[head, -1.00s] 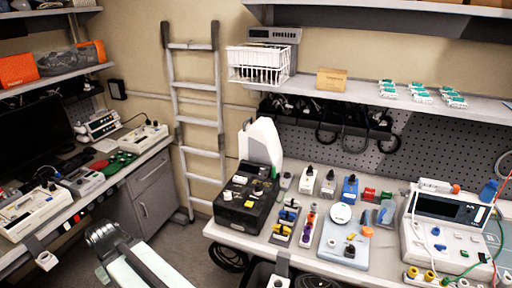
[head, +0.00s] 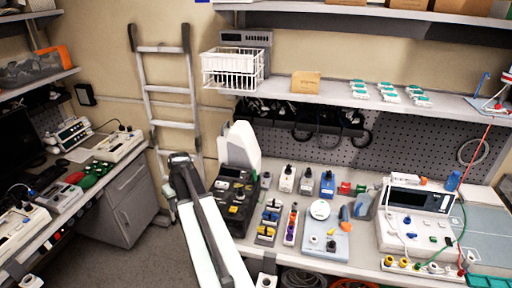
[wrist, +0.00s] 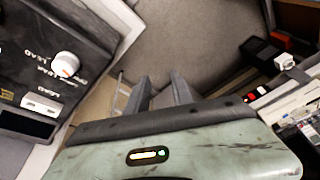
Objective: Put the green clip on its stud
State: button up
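A small green piece (head: 447,241) shows on the front of the white monitor (head: 413,226) at the right of the bench in the head view. It may be the green clip; it is too small to tell. A green wire (head: 464,222) runs down beside the monitor to a row of coloured posts (head: 432,267) along its front edge. I cannot make out which post is the clip's stud. My gripper (head: 181,158) is in front of the ladder, far left of the monitor. In the wrist view my gripper's dark fingers (wrist: 162,85) are apart with nothing between them.
A black device (head: 233,195) stands at the bench's left end, close to my arm; a black device with a white knob (wrist: 65,64) shows in the wrist view. Small coloured parts and a pale blue plate (head: 322,245) fill the bench middle. A shelf (head: 300,93) overhangs the bench.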

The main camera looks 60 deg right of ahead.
jog(key=s+d+r+m+t+h+p, duration=0.1)
jog(key=s+d+r, duration=0.1)
jog(key=d, duration=0.7)
jog(key=s+d+r+p, duration=0.2)
jog(key=d+r, duration=0.1)
jog(key=d, duration=0.5)
notch_tip(320, 180, up, 4)
jog(key=f+m+t+h+p, duration=0.1)
jog(key=m+h+p, duration=0.1)
send_over(255, 171)
jog(key=f+b, duration=0.7)
jog(key=shift+s+a+f+b, duration=0.15)
jog(key=shift+s+a+b, duration=0.1)
jog(key=shift+b, duration=0.1)
grip_shut()
jog(key=shift+r, duration=0.2)
